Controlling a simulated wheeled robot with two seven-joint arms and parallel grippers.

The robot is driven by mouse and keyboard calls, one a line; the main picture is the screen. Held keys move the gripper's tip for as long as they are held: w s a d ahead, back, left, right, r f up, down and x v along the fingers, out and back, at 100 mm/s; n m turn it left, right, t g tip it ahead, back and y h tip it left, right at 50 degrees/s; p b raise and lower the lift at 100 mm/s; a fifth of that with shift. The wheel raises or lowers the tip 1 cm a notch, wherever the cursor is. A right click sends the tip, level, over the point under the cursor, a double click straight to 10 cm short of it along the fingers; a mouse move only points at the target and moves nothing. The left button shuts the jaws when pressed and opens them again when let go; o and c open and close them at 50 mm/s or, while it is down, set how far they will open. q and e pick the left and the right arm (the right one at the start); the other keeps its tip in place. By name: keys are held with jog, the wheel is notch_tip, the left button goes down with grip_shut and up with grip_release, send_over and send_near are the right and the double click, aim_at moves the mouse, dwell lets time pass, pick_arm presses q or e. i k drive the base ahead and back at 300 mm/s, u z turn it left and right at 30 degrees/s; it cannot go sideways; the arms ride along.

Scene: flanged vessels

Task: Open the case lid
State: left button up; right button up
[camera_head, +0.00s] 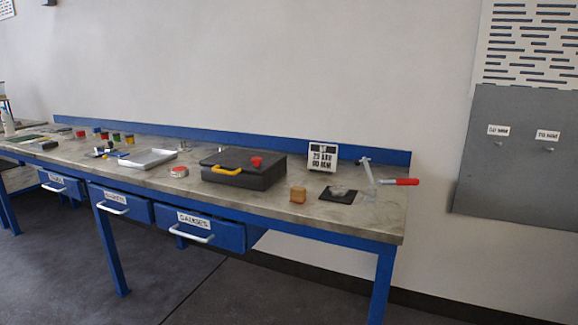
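The case (262,175) is a dark grey box with a yellow handle (227,171) on its front. It stands on the workbench, right of the middle of the bench. Its lid (238,160) looks shut, and a small red part (257,161) shows on or just above the lid. Neither of my grippers is in the head view, and nothing touches the case.
The workbench (370,223) has a blue frame and drawers. The floor in front is clear.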

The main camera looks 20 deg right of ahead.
aim_at(237, 160)
jog(key=z, duration=0.35)
jog(key=i, duration=0.8)
jog(key=u, duration=0.7)
jog(key=i, duration=0.55)
jog(key=u, duration=0.6)
